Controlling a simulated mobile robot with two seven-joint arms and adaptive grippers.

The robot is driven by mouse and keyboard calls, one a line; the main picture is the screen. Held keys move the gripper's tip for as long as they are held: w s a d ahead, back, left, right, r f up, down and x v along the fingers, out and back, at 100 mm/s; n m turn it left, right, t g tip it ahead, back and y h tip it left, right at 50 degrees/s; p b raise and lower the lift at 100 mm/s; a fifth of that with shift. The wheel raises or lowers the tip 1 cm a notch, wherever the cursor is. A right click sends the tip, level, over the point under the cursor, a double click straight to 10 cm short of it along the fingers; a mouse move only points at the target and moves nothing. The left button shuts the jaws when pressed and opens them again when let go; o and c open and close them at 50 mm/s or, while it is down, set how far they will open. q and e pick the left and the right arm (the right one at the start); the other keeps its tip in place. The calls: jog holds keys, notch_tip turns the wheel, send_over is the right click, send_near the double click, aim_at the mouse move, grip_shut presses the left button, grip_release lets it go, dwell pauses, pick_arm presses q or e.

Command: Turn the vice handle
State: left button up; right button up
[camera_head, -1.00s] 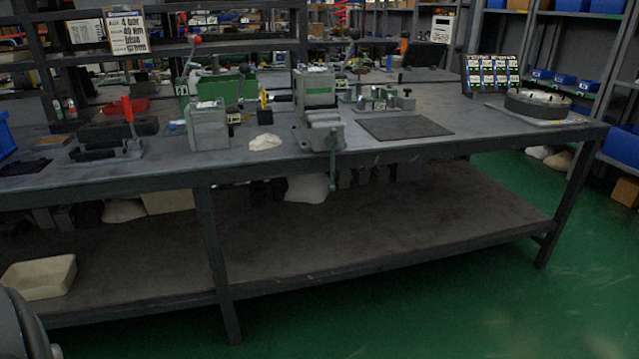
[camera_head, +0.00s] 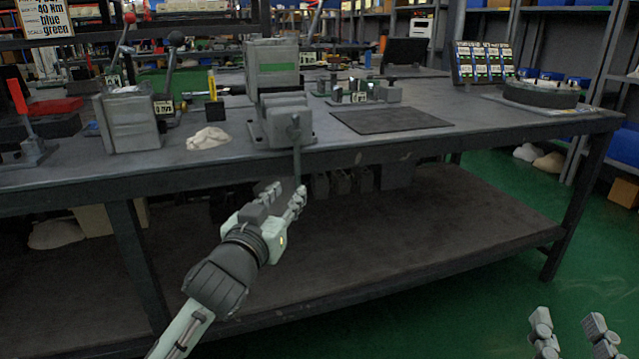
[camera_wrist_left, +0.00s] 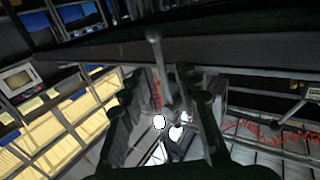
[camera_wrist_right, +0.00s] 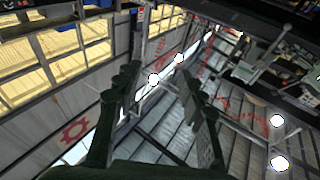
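The grey vice (camera_head: 281,112) stands at the front edge of the bench. Its handle (camera_head: 297,160) is a thin rod hanging about upright before the vice front, its lower end below the bench top. My left gripper (camera_head: 286,191) is just below the bench edge, at the rod's lower end, with its fingers apart. In the left wrist view the handle (camera_wrist_left: 158,65) shows between the open fingers (camera_wrist_left: 166,100); I cannot tell whether they touch it. My right gripper (camera_head: 567,320) is open and empty at the lower right, far from the vice; its fingers also show in the right wrist view (camera_wrist_right: 158,85).
A dark mat (camera_head: 392,121) lies right of the vice. A white cloth (camera_head: 208,138) and a grey block (camera_head: 128,120) are to its left. The bench's front edge (camera_head: 390,155) and lower shelf (camera_head: 400,235) border my left arm. Green floor (camera_head: 500,195) is free at right.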

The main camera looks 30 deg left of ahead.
aim_at(297, 181)
pick_arm(q)
jog(key=shift+x, duration=3.6)
grip_shut()
